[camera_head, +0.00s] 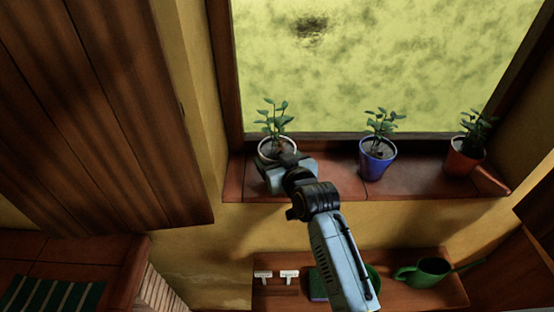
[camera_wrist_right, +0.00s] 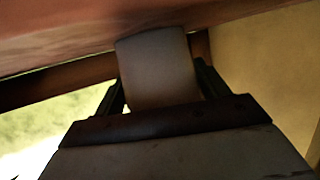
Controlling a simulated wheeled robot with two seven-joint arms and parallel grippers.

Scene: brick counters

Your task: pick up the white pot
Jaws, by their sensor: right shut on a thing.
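The white pot (camera_head: 264,148) with a green plant stands at the left end of the brick window sill in the head view. My right gripper (camera_head: 284,160) reaches it from the front and covers its lower part. In the right wrist view the white pot (camera_wrist_right: 157,70) sits between the two dark fingers of my right gripper (camera_wrist_right: 160,90), which is shut on it. The pot's base appears at or very near the sill surface; I cannot tell whether it touches. My left gripper is not in view.
A blue pot (camera_head: 377,160) and a terracotta pot (camera_head: 465,160) with plants stand further right on the sill (camera_head: 330,180). Below, a shelf (camera_head: 400,299) holds a green watering can (camera_head: 428,271). A wooden panel (camera_head: 110,110) fills the left side.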

